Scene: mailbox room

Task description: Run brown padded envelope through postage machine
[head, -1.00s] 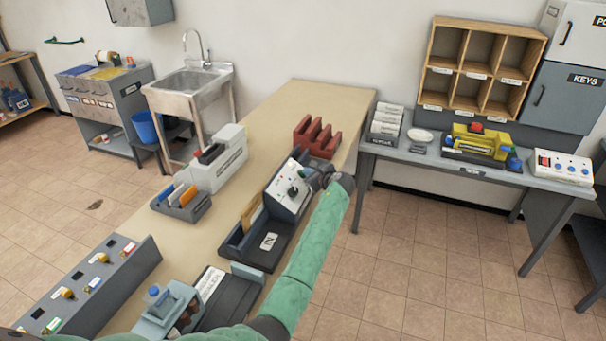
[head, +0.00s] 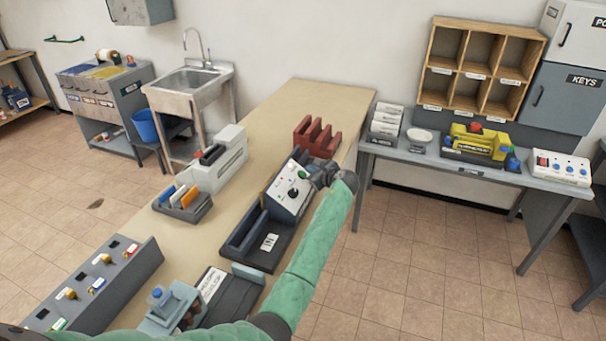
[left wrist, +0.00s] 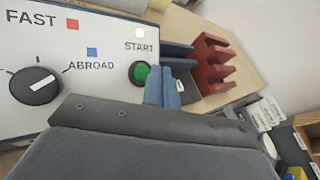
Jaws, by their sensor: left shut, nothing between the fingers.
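The postage machine (head: 289,193) stands on the long table, with a sloped white control panel and a dark feed tray (head: 262,245) marked IN. The part of the tray that shows is empty. I see no brown padded envelope in either view now. My left gripper (head: 322,174) is at the panel's upper right side. In the left wrist view its shut blue-grey fingers (left wrist: 163,92) are beside the green START button (left wrist: 140,72); I cannot tell whether they touch it. The selector dial (left wrist: 35,85) shows at left, near ABROAD. My right gripper is not in view.
A red slotted rack (head: 317,138) stands just beyond the machine. A grey-white device (head: 220,160) and an envelope holder (head: 183,205) are to its left. Bare tabletop lies between the machine and the left-hand items.

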